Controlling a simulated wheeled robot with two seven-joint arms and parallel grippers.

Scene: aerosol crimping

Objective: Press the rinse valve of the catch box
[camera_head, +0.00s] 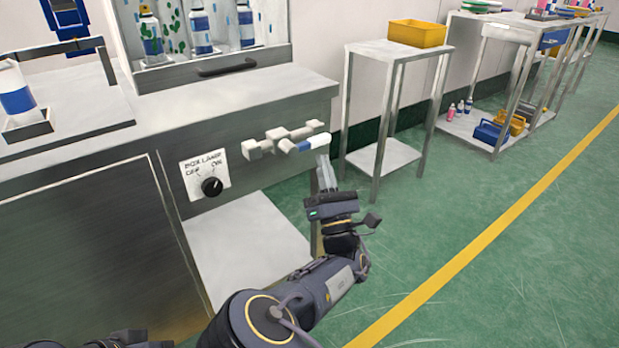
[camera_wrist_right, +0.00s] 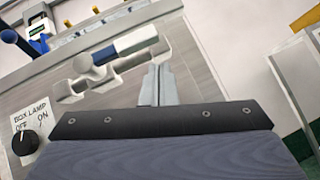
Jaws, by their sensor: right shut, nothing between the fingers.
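A valve with white fittings and a blue-and-white lever (camera_head: 303,145) sticks out of the bench front, right of the box lamp knob. In the right wrist view the blue-and-white lever (camera_wrist_right: 120,45) lies just up and left of my fingertips. My right gripper (camera_head: 323,160) is shut and empty, its fingertips close to the lever's white end; I cannot tell whether they touch. The same fingers show in the wrist view (camera_wrist_right: 157,75). The glass-fronted box (camera_head: 222,62) with several bottles inside stands on the bench. My left gripper does not show.
A black box lamp knob (camera_head: 212,187) is on the bench front. A dark handle (camera_head: 226,67) crosses the box's lower front. A steel stand (camera_head: 372,51) with a yellow bin (camera_head: 417,33) is to the right. Green floor in front is clear.

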